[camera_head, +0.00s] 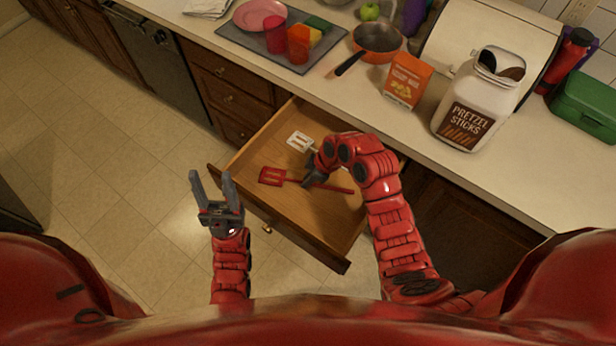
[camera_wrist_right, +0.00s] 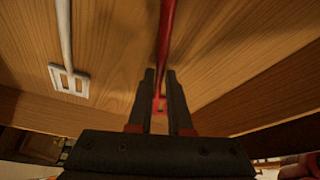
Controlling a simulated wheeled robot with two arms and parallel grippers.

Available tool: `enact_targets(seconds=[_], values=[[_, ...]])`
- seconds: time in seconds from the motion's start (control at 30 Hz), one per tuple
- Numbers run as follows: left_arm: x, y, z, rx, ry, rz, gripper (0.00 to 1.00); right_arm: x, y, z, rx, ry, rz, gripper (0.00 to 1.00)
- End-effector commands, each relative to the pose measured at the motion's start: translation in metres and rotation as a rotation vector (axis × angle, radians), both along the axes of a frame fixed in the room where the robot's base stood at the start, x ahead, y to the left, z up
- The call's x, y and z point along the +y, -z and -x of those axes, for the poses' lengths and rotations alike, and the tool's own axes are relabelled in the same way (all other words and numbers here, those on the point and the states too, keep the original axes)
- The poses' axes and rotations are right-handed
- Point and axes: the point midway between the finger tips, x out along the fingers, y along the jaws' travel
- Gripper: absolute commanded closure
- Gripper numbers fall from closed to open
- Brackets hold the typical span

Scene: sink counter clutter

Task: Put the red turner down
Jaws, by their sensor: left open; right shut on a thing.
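The red turner (camera_head: 271,176) is in the open wooden drawer (camera_head: 262,155), its slotted head toward the left and its handle toward the right. My right gripper (camera_head: 308,181) is inside the drawer, shut on the turner's handle. In the right wrist view the red turner (camera_wrist_right: 166,35) passes between the fingers of my right gripper (camera_wrist_right: 161,75). I cannot tell whether the turner touches the drawer bottom. My left gripper (camera_head: 210,174) is open and empty, left of the drawer, over the floor.
A white slotted turner (camera_head: 299,141) lies in the drawer behind the red one; it also shows in the right wrist view (camera_wrist_right: 68,80). The counter above holds a pan (camera_head: 376,38), an orange carton (camera_head: 408,80), a pretzel jar (camera_head: 475,105) and a green box (camera_head: 588,105). The drawer's left front is bare.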

Motion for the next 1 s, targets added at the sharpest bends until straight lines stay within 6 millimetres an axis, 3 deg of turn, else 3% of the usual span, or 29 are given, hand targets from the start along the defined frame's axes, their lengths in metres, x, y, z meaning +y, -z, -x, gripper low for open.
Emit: enact_targets(seconds=[0.2, 0.23, 0.4, 0.77, 0.83, 1.0], values=[[0.000, 0.006, 0.000, 0.000, 0.000, 0.000, 0.48, 0.000, 0.005, 0.000, 0.000, 0.001, 0.000, 1.00], [0.000, 0.006, 0.000, 0.000, 0.000, 0.000, 0.48, 0.000, 0.004, 0.000, 0.001, 0.001, 0.000, 0.81], [0.000, 0.004, 0.000, 0.000, 0.000, 0.000, 0.48, 0.000, 0.003, 0.000, 0.001, 0.001, 0.000, 0.53], [0.000, -0.002, 0.000, 0.000, 0.000, 0.000, 0.48, 0.000, -0.003, 0.000, 0.002, 0.001, 0.001, 0.53], [0.000, 0.004, 0.000, 0.000, 0.000, 0.000, 0.48, -0.003, -0.004, 0.000, 0.001, 0.002, -0.001, 0.53], [0.000, 0.016, 0.000, 0.000, 0.000, 0.000, 0.48, -0.014, -0.029, 0.001, -0.004, 0.004, -0.002, 0.53]])
